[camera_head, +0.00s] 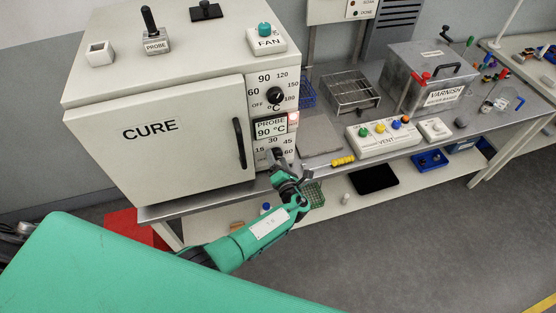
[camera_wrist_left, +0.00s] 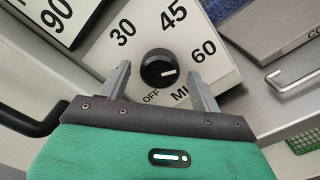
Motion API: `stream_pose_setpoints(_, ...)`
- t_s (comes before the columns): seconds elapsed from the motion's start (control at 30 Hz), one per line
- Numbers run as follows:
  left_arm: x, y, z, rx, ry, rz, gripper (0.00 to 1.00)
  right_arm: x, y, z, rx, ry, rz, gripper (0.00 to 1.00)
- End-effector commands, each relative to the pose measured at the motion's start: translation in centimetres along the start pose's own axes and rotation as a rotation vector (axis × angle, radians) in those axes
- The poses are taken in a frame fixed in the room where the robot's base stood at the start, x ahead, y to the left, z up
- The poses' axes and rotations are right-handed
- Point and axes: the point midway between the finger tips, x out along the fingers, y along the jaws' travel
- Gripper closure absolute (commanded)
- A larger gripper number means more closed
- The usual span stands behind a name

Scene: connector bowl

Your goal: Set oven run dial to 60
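The run dial, a round black knob (camera_wrist_left: 158,68), sits on a white panel marked 30, 45, 60, OFF and MIN in the left wrist view. Its white mark points right, a little below the 60. My left gripper (camera_wrist_left: 158,82) is open, with one finger on each side of the knob in that view. I cannot tell whether the fingers touch it. In the head view my left gripper (camera_head: 279,163) is at the lower panel of the CURE oven (camera_head: 155,140) and covers most of the dial. My right gripper is not in view.
The temperature dial (camera_head: 275,95) and a PROBE 90 °C display (camera_head: 271,127) are above. The oven's black door handle (camera_head: 240,143) stands just left of the gripper. A VENT button box (camera_head: 383,136), wire rack (camera_head: 351,92) and yellow-handled tool (camera_head: 342,161) lie to the right.

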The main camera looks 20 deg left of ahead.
Motion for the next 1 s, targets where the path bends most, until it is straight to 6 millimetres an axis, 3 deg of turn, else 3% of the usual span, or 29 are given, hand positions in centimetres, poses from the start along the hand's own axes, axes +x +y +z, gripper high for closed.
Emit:
stream_pose_setpoints(0.37,-0.7,-0.1,0.1,-0.003,-0.002,0.0,0.36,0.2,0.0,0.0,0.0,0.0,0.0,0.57)
stream_pose_setpoints(1.0,-12.6,-0.2,-0.1,-0.002,-0.001,-0.001,0.36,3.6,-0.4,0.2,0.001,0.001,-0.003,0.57)
